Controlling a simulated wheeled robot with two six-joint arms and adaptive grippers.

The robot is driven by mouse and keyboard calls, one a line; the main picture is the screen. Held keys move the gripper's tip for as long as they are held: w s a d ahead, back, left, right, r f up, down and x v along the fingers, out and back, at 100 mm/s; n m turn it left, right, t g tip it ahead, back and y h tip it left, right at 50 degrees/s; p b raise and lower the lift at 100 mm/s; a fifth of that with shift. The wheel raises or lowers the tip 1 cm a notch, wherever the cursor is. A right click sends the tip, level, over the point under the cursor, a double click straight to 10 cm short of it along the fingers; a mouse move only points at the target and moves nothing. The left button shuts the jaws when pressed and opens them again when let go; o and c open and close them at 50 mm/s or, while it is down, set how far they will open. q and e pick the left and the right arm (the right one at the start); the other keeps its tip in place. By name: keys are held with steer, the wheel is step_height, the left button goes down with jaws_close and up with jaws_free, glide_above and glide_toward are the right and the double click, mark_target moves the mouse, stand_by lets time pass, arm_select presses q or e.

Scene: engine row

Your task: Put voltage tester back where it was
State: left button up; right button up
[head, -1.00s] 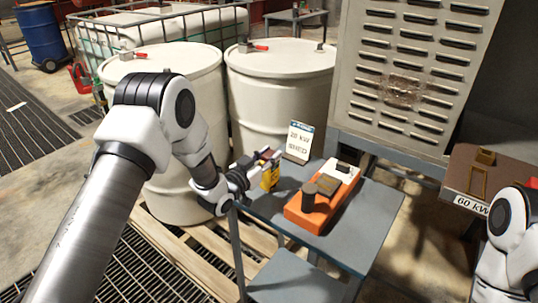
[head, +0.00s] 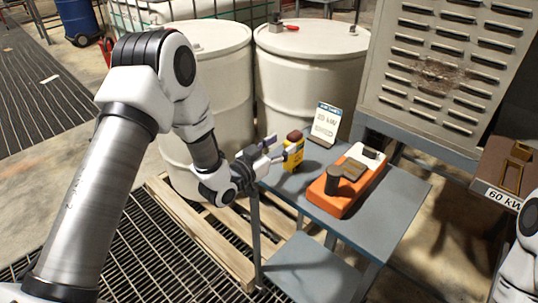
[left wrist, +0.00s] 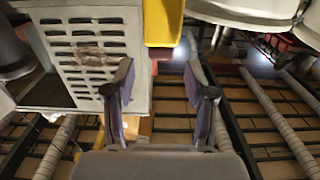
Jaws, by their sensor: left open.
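The voltage tester (head: 293,155) is a small yellow block with a dark reddish top. It stands upright near the back left edge of the grey cart top (head: 385,200). My left gripper (head: 272,153) is just left of it, with its fingers pointing toward it. In the left wrist view the two fingers (left wrist: 160,95) are spread apart with nothing between them. The yellow tester (left wrist: 163,22) shows beyond the fingertips at the top of that view. Only part of my right arm shows at the right edge; its gripper is out of view.
A white sign card (head: 325,125) stands behind. White drums (head: 310,75) rise close behind the cart. A louvred cabinet (head: 430,70) stands at the back right.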

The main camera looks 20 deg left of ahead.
arm_select(q)
steer(key=v, duration=0.6)
steer(key=s+f+g, duration=0.1)
steer(key=f, duration=0.2)
steer(key=s+f+g+y, duration=0.1)
steer(key=f, duration=0.2)
steer(key=s+d+f+n+g, duration=0.1)
steer(key=f, duration=0.3)
steer(key=shift+s+f+g+y+b, duration=0.1)
steer(key=shift+s+g+y+b, duration=0.2)
steer(key=shift+s+y, duration=0.1)
steer(key=s+f+n+g+y, duration=0.1)
steer(key=s+f+g, duration=0.3)
steer(key=s, duration=0.6)
steer(key=s+a+f+n+g+y, duration=0.1)
steer(key=s+f+g, duration=0.4)
steer(key=s+f, duration=0.4)
steer(key=s+f+n+g+y, duration=0.1)
steer(key=s+f+g, duration=0.3)
steer(key=s, duration=0.7)
step_height(320, 180, down, 3)
steer(key=shift+a+r+g+y, duration=0.15)
steer(key=shift+g+y, duration=0.15)
steer(key=shift+y, duration=0.3)
steer(key=shift+s, duration=0.1)
